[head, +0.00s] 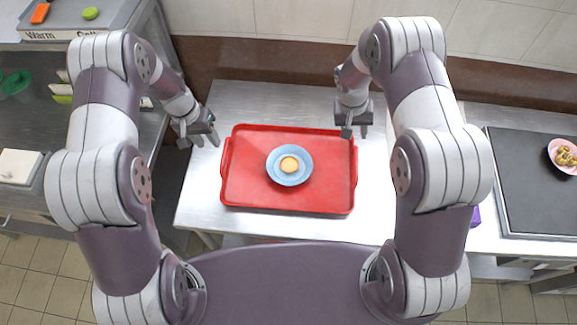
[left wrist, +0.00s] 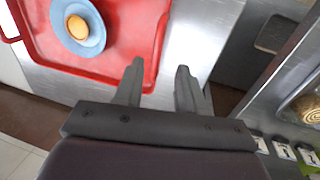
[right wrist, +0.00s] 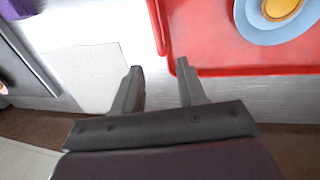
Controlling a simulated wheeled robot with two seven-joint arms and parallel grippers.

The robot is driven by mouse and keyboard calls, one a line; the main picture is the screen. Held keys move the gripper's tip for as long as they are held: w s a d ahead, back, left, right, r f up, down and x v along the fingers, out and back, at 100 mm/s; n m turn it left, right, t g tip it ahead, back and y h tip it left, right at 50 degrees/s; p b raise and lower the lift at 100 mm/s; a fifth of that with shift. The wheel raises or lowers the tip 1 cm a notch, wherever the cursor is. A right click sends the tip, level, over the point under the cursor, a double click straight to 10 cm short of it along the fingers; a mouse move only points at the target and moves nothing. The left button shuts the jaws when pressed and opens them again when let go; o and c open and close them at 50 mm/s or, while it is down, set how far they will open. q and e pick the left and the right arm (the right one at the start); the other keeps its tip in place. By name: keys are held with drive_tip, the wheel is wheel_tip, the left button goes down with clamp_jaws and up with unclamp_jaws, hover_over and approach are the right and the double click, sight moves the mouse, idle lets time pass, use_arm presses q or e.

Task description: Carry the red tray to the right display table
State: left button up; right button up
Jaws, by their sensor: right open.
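The red tray (head: 245,192) lies flat on a steel table in the head view, with a raised rim and a handle at each short end. A blue plate (head: 273,172) with a round yellow-orange item (head: 290,164) sits on it. My left gripper (head: 212,140) is open above the table, just beyond the tray's left far corner. My right gripper (head: 354,131) is open near the tray's right far corner. Both are empty. The tray also shows in the left wrist view (left wrist: 110,73) and in the right wrist view (right wrist: 215,50), close to the fingertips.
The steel table (head: 255,97) has bare room around the tray. At left stands a counter with a white block (head: 18,166). A wall closes off the back.

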sight(223, 159)
use_arm(q)
drive_tip(key=f, duration=0.3)
drive_tip(key=d+f, duration=0.1)
drive_tip(key=f, duration=0.3)
drive_tip(key=d+f, duration=0.1)
drive_tip(key=f, duration=0.3)
drive_tip(key=shift+d, duration=0.2)
use_arm(e)
drive_tip(key=f, duration=0.3)
drive_tip(key=d+f, duration=0.1)
drive_tip(key=f, duration=0.3)
drive_tip(key=d+f, duration=0.1)
drive_tip(key=f, duration=0.3)
drive_tip(key=shift+w+d+f, duration=0.15)
drive_tip(key=shift+d, duration=0.05)
use_arm(q)
drive_tip(key=shift+d+f, duration=0.1)
drive_tip(key=shift+f, duration=0.2)
use_arm(e)
drive_tip(key=shift+d+f, duration=0.1)
drive_tip(key=shift+f, duration=0.15)
use_arm(q)
drive_tip(key=shift+c, duration=0.4)
use_arm(e)
drive_tip(key=shift+c, duration=0.3)
use_arm(q)
clamp_jaws()
use_arm(e)
clamp_jaws()
